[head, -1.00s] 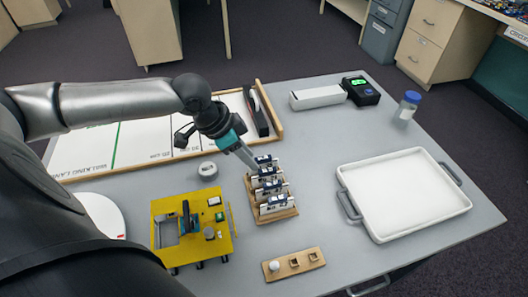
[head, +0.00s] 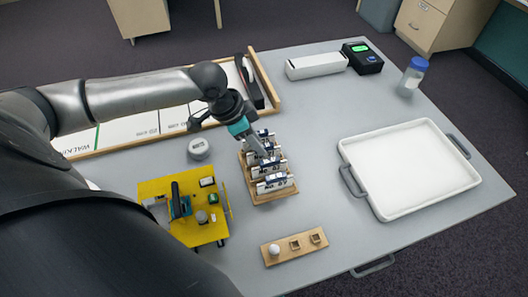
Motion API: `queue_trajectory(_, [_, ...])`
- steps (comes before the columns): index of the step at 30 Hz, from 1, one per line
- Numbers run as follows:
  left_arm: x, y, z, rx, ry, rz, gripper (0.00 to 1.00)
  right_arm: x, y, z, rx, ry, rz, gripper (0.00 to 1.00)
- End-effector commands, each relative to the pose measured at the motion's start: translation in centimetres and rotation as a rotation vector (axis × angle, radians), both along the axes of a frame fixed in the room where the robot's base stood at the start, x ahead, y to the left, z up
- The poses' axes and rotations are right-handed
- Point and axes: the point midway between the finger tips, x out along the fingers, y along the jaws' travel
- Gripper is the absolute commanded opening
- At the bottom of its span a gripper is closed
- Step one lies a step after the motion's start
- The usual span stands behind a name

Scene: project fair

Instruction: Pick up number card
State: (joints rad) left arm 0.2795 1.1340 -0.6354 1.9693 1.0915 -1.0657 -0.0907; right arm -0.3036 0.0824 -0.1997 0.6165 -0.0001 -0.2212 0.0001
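Several white number cards (head: 274,184) stand in a row in a wooden rack (head: 262,200) in the middle of the table. The nearest cards show printed numbers, too small to read surely. My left gripper (head: 262,154) reaches down at the far end of the rack, its fingertips beside or among the far cards. The fingertips are small and partly hidden by the cards, so I cannot tell whether they are open or touching a card. My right gripper is not in view.
A yellow device (head: 190,215) stands left of the rack. A white tray (head: 350,160) with handles is at the right. A wooden holder (head: 293,247) lies in front. A white box (head: 317,65), black device (head: 363,57) and blue-capped jar (head: 411,76) are at the back.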

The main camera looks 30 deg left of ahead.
Motion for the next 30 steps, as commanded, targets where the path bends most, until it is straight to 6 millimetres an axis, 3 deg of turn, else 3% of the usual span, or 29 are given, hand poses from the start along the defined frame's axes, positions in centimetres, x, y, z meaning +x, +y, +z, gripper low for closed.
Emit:
queue_trajectory(12, [1.6,-1.1,-4.7,0.001,-0.001,0.0,0.34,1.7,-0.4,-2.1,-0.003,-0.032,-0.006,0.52])
queue_trajectory(21, [1.8,-1.1,-4.9,0.001,-0.001,-0.001,0.33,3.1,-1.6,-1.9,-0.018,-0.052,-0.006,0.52])
queue_trajectory(30, [1.7,-1.1,-4.9,0.001,-0.001,-0.001,0.0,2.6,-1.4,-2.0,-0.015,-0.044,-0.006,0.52])
